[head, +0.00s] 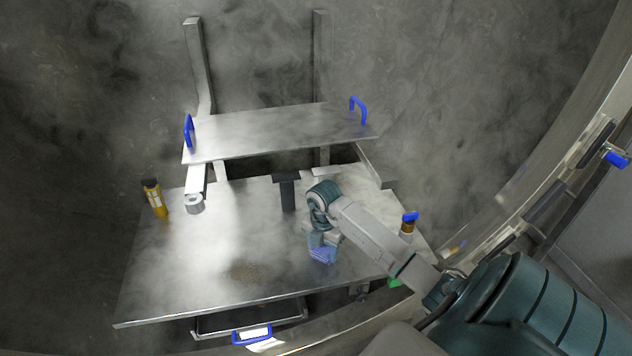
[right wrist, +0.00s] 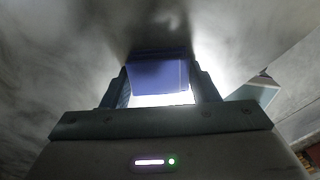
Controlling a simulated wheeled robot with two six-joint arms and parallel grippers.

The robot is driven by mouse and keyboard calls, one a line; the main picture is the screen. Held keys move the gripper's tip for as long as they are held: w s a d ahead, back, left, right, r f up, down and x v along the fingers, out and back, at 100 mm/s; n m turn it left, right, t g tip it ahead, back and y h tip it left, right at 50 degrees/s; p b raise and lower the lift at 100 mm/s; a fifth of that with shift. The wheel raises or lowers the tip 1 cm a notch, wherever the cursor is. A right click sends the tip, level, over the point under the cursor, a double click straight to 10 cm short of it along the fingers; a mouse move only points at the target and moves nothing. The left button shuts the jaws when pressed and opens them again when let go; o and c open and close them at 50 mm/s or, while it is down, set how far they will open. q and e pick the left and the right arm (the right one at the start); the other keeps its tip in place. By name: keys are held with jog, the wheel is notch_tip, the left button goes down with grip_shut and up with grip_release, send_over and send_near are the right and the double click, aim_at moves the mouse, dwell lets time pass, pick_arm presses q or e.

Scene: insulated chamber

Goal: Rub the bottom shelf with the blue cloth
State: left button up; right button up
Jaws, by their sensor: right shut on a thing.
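The bottom shelf (head: 190,270) is a wide metal plate under a smaller upper shelf, with a brownish smudge (head: 245,272) near its front middle. My right gripper (head: 322,248) is over the right half of the bottom shelf, pointing down, shut on the blue cloth (head: 321,256). The cloth also shows between the fingers in the right wrist view (right wrist: 158,77). It is at or just above the shelf surface; I cannot tell whether it touches. My left gripper is not in view.
The upper shelf (head: 275,132) with blue handles overhangs the back. An amber bottle (head: 154,199) stands at the left, another with a blue top (head: 408,226) at the right. A dark T-shaped thing (head: 287,190) stands at the back middle. A drawer with a blue handle (head: 252,335) is below the front edge.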

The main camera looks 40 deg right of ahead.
aim_at(272, 269)
jog(key=shift+s+a+f, duration=0.1)
jog(key=shift+s+a, duration=0.35)
jog(key=shift+w+a, duration=0.45)
jog(key=shift+a, duration=0.3)
jog(key=shift+w+a+b, duration=0.15)
jog(key=shift+w+a, duration=0.35)
jog(key=shift+a, duration=0.25)
jog(key=shift+w+a+b, duration=0.2)
jog(key=shift+w+a, duration=0.3)
jog(key=shift+a, duration=0.3)
jog(key=shift+w+a+b, duration=0.15)
jog(key=shift+w+a, duration=0.35)
jog(key=shift+a, duration=0.25)
jog(key=shift+w+a, duration=0.4)
jog(key=shift+a, duration=0.35)
jog(key=shift+w+a, duration=0.4)
jog(key=shift+a, duration=0.3)
jog(key=shift+w+a, duration=0.1)
jog(key=shift+a, duration=0.1)
jog(key=shift+w+a, duration=0.4)
jog(key=shift+a, duration=0.3)
jog(key=shift+w+a+f+b, duration=0.25)
jog(key=shift+w+a+b, duration=0.15)
jog(key=shift+b, duration=0.85)
jog(key=shift+w+a+r+b, duration=0.1)
jog(key=shift+w+a+b, duration=0.05)
jog(key=shift+a+b, duration=0.3)
jog(key=shift+r, duration=0.15)
